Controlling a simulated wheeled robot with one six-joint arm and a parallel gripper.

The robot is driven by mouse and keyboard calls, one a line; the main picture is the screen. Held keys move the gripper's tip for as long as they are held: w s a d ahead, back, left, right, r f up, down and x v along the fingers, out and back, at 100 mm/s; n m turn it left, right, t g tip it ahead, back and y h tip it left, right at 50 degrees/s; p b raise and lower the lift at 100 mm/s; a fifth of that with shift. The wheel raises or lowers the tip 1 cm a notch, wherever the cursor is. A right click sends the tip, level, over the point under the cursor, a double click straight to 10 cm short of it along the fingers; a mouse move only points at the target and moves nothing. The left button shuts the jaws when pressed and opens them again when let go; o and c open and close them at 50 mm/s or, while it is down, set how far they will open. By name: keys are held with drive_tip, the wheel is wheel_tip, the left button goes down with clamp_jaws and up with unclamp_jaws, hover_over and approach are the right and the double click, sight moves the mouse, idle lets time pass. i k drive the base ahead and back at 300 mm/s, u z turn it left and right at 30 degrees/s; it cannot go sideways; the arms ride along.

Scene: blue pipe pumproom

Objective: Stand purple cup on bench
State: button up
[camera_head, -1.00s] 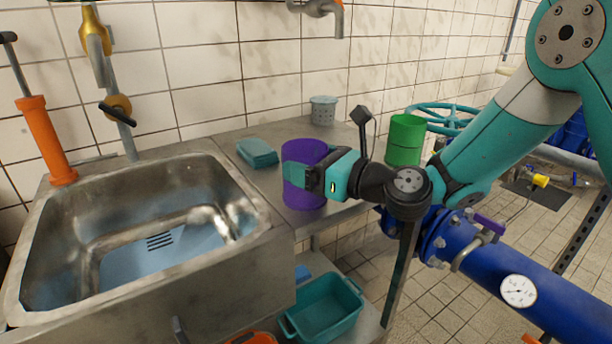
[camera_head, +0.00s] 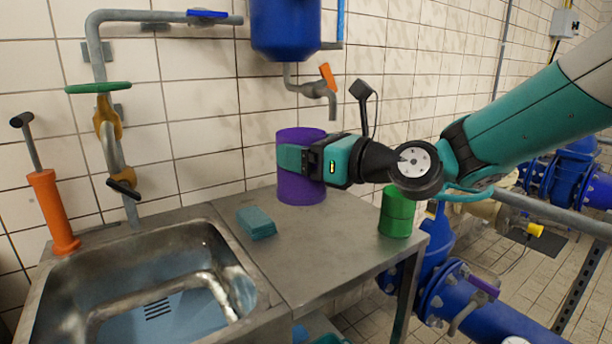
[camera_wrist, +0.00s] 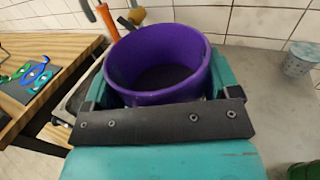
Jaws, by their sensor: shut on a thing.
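The purple cup (camera_head: 301,192) is upright in my gripper (camera_head: 291,158), whose jaws are shut around its sides. In the wrist view the purple cup (camera_wrist: 160,92) shows its open rim, and its dark inside looks empty. The metal bench (camera_head: 325,240) is to the right of the sink. In the head view the cup appears over the back of the bench, near the wall. I cannot tell whether its base touches the bench top; the wrist view hides the base.
A teal sponge (camera_head: 257,222) lies left on the bench; a green cup (camera_head: 396,213) stands at its right edge. A grey perforated pot (camera_wrist: 298,60) shows in the wrist view. A tap (camera_head: 320,85) hangs above. The bench's middle and front are clear.

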sight(329, 224)
drive_tip(key=z, duration=1.25)
drive_tip(key=k, duration=1)
drive_tip(key=u, duration=1.15)
drive_tip(key=i, duration=1.05)
drive_tip(key=u, duration=0.05)
